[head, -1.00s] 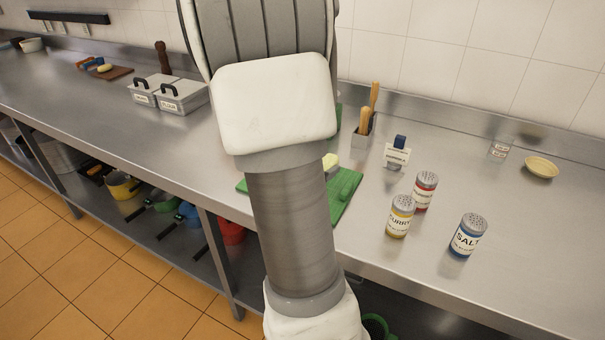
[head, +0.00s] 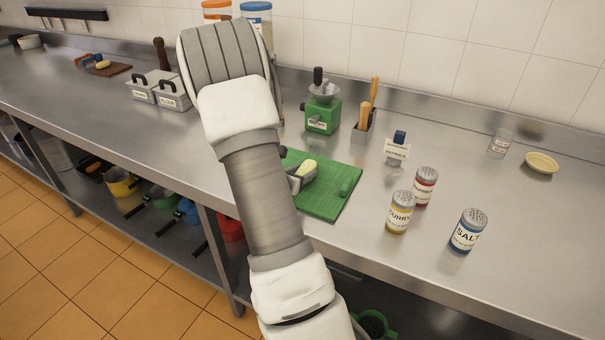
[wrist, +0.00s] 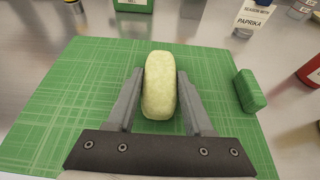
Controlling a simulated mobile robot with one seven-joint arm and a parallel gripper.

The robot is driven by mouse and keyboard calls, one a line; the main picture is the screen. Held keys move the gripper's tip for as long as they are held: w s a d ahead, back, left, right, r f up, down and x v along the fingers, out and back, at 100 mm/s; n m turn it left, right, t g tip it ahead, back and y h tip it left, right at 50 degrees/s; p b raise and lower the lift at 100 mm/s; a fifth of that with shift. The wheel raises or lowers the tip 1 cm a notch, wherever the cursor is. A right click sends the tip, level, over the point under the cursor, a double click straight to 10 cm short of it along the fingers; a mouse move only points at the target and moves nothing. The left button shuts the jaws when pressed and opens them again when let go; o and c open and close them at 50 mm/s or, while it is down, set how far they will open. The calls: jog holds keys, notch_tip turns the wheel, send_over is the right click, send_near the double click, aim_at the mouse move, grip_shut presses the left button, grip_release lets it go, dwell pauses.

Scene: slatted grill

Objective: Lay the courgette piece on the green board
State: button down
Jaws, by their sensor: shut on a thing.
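The courgette piece (head: 307,168) is a pale yellow-green oblong with rounded ends. In the wrist view the courgette piece (wrist: 159,88) lies lengthwise between the two grey fingers of my gripper (wrist: 160,95), which is shut on it. The green board (head: 322,206) lies flat on the steel counter. In the wrist view the board (wrist: 65,115) spreads beneath the piece and both fingers. The piece is over the board, low down; I cannot tell whether it touches. My arm hides the board's left part in the head view.
A dark green block (wrist: 251,91) lies at the board's right side. A green grinder (head: 322,115) and a utensil holder (head: 363,125) stand behind. Curry (head: 399,213), red-labelled (head: 424,187) and salt (head: 468,232) shakers stand to the right. Much of the board is bare.

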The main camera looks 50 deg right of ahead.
jog(key=shift+f, duration=0.1)
jog(key=shift+f+b, duration=0.25)
jog(key=shift+b, duration=0.05)
jog(key=shift+c, duration=1.4)
grip_release()
jog(key=shift+r, duration=0.1)
jog(key=shift+r, duration=0.1)
